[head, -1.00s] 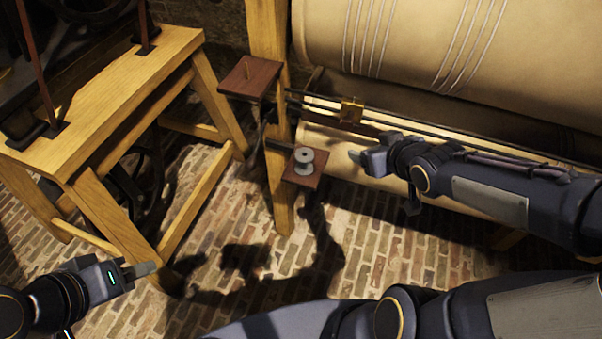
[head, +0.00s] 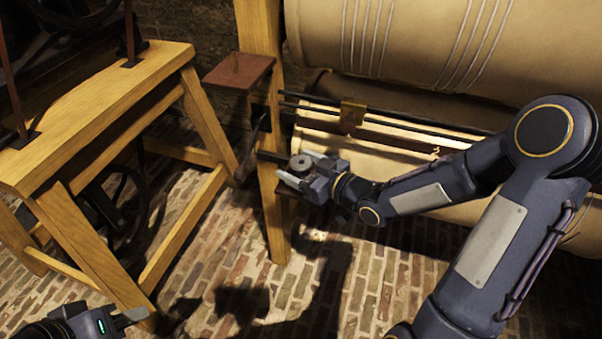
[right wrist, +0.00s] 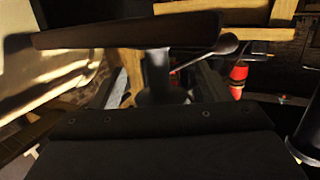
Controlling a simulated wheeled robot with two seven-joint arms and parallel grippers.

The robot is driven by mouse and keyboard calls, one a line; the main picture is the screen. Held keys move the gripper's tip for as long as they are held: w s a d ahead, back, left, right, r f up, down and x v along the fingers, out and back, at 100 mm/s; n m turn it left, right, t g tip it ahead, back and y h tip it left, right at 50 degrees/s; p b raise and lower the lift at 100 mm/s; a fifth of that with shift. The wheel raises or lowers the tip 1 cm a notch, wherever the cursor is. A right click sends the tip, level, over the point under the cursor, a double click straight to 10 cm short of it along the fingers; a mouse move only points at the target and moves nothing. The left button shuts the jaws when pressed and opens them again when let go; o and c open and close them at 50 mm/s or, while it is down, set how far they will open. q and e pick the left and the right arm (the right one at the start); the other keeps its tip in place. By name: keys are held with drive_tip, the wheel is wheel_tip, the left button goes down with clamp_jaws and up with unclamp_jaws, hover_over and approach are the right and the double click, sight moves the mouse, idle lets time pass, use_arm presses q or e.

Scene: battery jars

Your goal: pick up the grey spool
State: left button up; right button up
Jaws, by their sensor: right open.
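The grey spool (head: 301,162) shows in the head view on a small brown shelf by the wooden post. My right gripper (head: 297,167) is open, with one finger on the far side of the spool and one on the near side. The gripper hides most of the shelf. In the right wrist view, the spool's grey stem (right wrist: 157,78) shows between the fingers, below a dark board (right wrist: 130,30). I cannot tell whether the fingers touch it. My left gripper (head: 132,317) is at the bottom left, far from the spool; its jaw opening is unclear.
A second brown shelf (head: 238,70) is higher on the wooden post (head: 262,30). Dark rods with a brass block (head: 351,117) run to the right, in front of a large tan roller (head: 420,40). A wooden bench (head: 95,105) stands at left. The brick floor (head: 215,275) is open below.

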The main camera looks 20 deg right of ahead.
drive_tip(key=shift+w+a, duration=0.4)
drive_tip(key=shift+w, duration=0.2)
drive_tip(key=c, duration=1.1)
drive_tip(key=shift+o, duration=0.2)
